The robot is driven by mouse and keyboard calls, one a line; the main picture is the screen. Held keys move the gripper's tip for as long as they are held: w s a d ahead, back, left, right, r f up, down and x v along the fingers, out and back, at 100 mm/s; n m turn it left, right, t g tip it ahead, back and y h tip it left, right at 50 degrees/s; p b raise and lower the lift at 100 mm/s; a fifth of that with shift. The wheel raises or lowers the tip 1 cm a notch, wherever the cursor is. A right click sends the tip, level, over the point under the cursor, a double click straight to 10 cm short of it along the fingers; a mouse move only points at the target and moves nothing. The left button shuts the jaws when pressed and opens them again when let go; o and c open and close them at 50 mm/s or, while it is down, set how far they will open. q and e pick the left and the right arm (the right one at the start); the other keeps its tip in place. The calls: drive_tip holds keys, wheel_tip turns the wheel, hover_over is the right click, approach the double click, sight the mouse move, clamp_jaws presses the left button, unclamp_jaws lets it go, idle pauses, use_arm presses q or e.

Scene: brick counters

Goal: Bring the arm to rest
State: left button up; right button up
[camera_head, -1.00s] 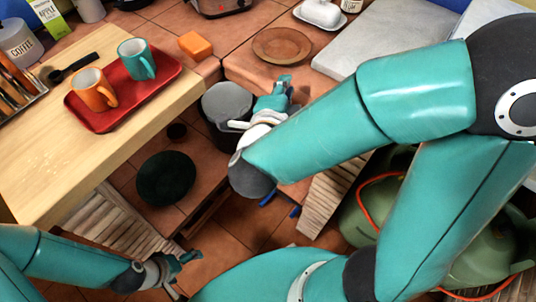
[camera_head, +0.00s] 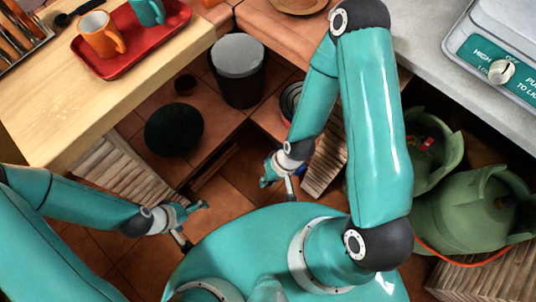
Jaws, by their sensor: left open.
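My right arm (camera_head: 372,120) is folded, its upper link coming up from my body and its forearm hanging down. My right gripper (camera_head: 278,186) points down over the tiled floor, beside the slatted wood at the counter's end; its fingers look spread, with nothing between them. My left arm (camera_head: 85,203) comes in low from the left. My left gripper (camera_head: 192,224) is open and empty over the floor, left of my body. Both grippers are apart from the counters.
A wooden counter (camera_head: 170,70) carries a red tray (camera_head: 130,60) with an orange mug (camera_head: 100,35) and a teal mug (camera_head: 147,10). A grey-lidded bin (camera_head: 238,72) and a dark green round object (camera_head: 173,130) stand below. Green gas cylinders (camera_head: 465,215) and a stove (camera_head: 500,50) are right.

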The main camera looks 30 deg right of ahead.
wheel_tip(320, 180, up, 13)
drive_tip(key=p, duration=1.3)
drive_tip(key=shift+w+r, duration=0.1)
